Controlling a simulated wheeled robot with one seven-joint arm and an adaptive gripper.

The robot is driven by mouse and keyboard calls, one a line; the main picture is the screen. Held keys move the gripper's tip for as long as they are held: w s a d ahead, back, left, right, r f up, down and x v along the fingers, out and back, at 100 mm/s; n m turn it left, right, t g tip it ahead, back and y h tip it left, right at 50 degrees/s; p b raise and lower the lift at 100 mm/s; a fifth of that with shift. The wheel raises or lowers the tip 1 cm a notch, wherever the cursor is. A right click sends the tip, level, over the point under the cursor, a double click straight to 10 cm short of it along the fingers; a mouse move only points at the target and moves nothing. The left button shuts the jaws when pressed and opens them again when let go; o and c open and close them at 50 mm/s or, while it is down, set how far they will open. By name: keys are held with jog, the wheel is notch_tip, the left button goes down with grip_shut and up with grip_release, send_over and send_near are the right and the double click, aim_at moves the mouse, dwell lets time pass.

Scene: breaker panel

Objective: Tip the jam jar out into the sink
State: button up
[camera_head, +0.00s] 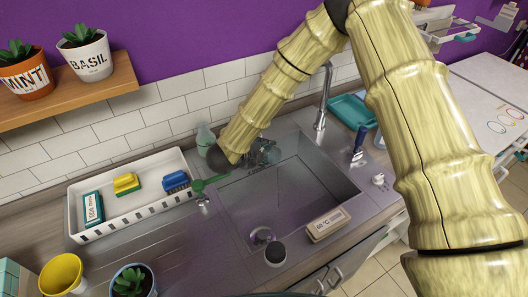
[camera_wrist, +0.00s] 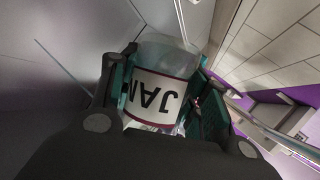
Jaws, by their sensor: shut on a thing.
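The jam jar (camera_wrist: 157,98) is clear glass with a white, red-edged label, whose letters appear upside down in the wrist view. My gripper (camera_wrist: 160,100) is shut on the jar, with a teal-padded finger on each side. In the head view my gripper (camera_head: 265,153) is at the back left corner of the sink (camera_head: 300,190), low over its rim. The jar is mostly hidden there by my wrist and fingers, so its exact tilt and contents cannot be told.
A faucet (camera_head: 323,100) stands behind the sink, right of my gripper. A soap bottle (camera_head: 205,139) and green utensil (camera_head: 210,181) are left of it. A white tray (camera_head: 110,229) holds sponges and brushes.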

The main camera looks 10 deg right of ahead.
jog(key=shift+s+d+f+m+t+y+b, duration=0.3)
jog(key=shift+m+t+b, duration=0.4)
jog(key=shift+b, duration=1.95)
dwell(3.1)
jog(key=shift+s+r+m+t+b, duration=0.15)
jog(key=shift+m+t+b, duration=0.2)
jog(key=shift+b, duration=0.55)
dwell(1.3)
